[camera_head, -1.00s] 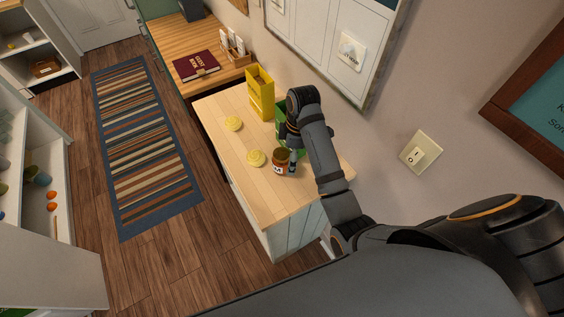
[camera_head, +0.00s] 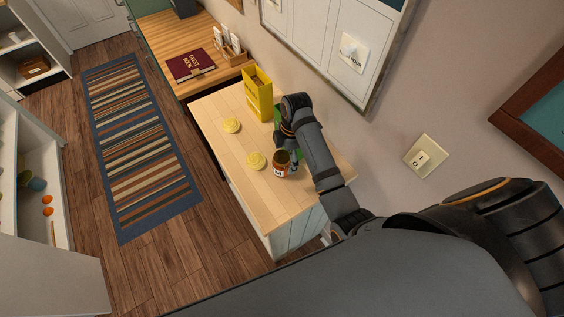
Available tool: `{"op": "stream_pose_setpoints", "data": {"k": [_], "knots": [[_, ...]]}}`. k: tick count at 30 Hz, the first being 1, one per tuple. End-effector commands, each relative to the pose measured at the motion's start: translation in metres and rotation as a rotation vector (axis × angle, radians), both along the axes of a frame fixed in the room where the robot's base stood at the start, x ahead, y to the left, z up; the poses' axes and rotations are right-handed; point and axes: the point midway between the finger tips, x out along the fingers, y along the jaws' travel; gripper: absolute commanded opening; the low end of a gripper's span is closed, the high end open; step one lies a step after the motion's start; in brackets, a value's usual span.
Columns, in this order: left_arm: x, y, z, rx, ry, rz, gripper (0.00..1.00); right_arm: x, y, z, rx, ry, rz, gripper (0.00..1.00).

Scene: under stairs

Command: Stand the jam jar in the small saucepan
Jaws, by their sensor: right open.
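The jam jar (camera_head: 279,169), brown-orange with a pale label, stands upright on the light wooden top of a small cabinet (camera_head: 262,192). My right gripper (camera_head: 291,160) is open and points down at the jar's right side, very close to it. Whether a finger touches the jar I cannot tell. My right arm hides part of the worktop behind the jar. I see no small saucepan in this view. My left gripper is not in view.
A yellow box (camera_head: 258,95) and a partly hidden green thing (camera_head: 278,117) stand behind. The wall is close on the right. The cabinet top's front left is clear.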

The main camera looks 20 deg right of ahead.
Motion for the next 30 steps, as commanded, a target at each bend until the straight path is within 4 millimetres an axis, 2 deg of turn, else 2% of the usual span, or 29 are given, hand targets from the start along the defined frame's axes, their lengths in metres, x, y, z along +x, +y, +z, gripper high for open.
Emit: {"op": "stream_pose_setpoints", "data": {"k": [4,8,13,15,18,24,26,30], "knots": [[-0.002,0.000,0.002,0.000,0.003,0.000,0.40,0.000,0.001,-0.009,-0.001,0.000,0.000,0.89],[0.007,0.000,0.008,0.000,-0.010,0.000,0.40,0.001,0.003,-0.013,0.000,0.001,0.000,0.89],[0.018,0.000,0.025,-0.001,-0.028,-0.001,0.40,0.007,0.011,-0.036,0.002,0.003,0.001,0.89],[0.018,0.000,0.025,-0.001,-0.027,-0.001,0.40,0.007,0.012,-0.049,0.000,0.003,0.000,0.89],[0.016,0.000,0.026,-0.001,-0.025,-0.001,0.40,0.008,0.012,-0.058,0.000,0.000,0.000,0.89],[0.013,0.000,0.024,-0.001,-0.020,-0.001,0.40,0.008,0.012,-0.061,0.000,-0.001,0.000,0.89],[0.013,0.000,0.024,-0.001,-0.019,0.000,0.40,0.008,0.012,-0.061,0.000,-0.001,0.000,0.84],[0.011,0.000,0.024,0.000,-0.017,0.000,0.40,0.008,0.012,-0.060,0.000,-0.001,0.000,0.65]]}}
